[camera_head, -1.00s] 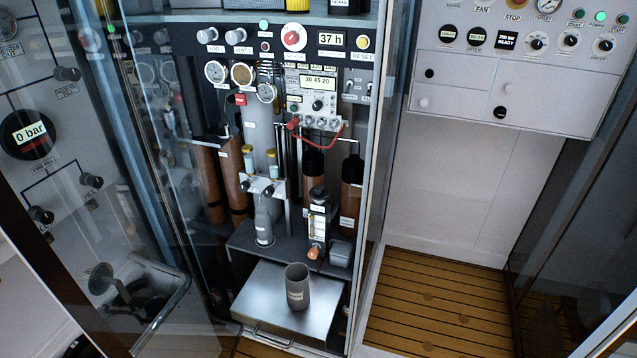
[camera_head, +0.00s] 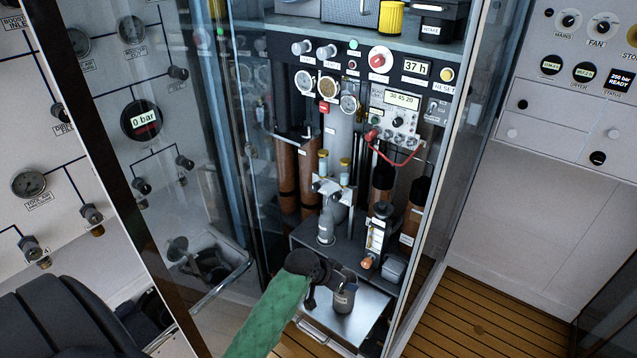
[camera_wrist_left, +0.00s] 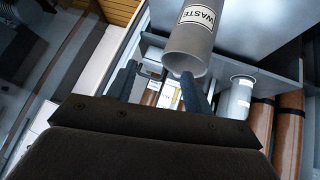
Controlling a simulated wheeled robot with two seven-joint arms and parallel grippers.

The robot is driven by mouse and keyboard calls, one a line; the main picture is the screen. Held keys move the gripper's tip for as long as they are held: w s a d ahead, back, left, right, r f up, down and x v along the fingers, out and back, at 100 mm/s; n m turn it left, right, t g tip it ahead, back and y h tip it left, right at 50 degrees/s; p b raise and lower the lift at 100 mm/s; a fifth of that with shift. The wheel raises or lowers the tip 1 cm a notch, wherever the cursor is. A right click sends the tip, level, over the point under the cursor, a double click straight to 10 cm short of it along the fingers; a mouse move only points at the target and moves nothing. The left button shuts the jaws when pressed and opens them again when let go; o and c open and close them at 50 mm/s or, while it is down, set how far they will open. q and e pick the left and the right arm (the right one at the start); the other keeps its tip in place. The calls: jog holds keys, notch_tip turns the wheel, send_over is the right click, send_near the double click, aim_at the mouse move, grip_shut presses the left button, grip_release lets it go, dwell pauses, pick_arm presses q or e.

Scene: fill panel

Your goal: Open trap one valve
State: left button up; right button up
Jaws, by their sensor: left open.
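A small light-coloured valve block with knobs (camera_head: 328,188) sits under two small clear tubes with yellow caps (camera_head: 334,165) in the middle of the cabinet. Its labels are too small to read, so I cannot tell which knob is trap one's. A grey bottle (camera_head: 326,228) hangs below it; a grey bottle also shows in the left wrist view (camera_wrist_left: 237,100). My left gripper (camera_head: 328,284) is open, below and in front of the block, close to the grey WASTE cup (camera_head: 344,302). In the left wrist view the open fingers (camera_wrist_left: 160,78) lie near the WASTE cup (camera_wrist_left: 190,45); contact is unclear. My right gripper is out of view.
The metal drawer tray (camera_head: 372,318) is pulled out under the cup. Glass doors and frames (camera_head: 135,200) stand at the left. Brown cylinders (camera_head: 286,178) stand behind the block, and a flowmeter (camera_head: 376,238) with an orange knob is to its right. A red cable (camera_head: 395,158) hangs at the upper right.

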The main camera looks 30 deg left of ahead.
pick_arm(q)
jog(key=w+a+r+n+t+h+p, duration=0.15)
jog(key=w+a+r+t, duration=0.35)
jog(key=w+a, duration=0.65)
jog(key=n+t+y, duration=0.4)
jog(key=t+y, duration=0.1)
jog(key=t, duration=0.1)
send_near(313, 190)
jog(key=w, duration=0.3)
jog(key=shift+m, duration=0.25)
jog(key=w+p, duration=0.1)
jog(key=w, duration=0.1)
jog(key=w+p, duration=0.2)
jog(key=w, duration=0.1)
jog(key=shift+w+d+r, duration=0.15)
jog(key=shift+w+r, duration=0.15)
jog(key=shift+r, duration=0.05)
jog(key=shift+w+f, duration=0.15)
jog(key=shift+w, duration=0.8)
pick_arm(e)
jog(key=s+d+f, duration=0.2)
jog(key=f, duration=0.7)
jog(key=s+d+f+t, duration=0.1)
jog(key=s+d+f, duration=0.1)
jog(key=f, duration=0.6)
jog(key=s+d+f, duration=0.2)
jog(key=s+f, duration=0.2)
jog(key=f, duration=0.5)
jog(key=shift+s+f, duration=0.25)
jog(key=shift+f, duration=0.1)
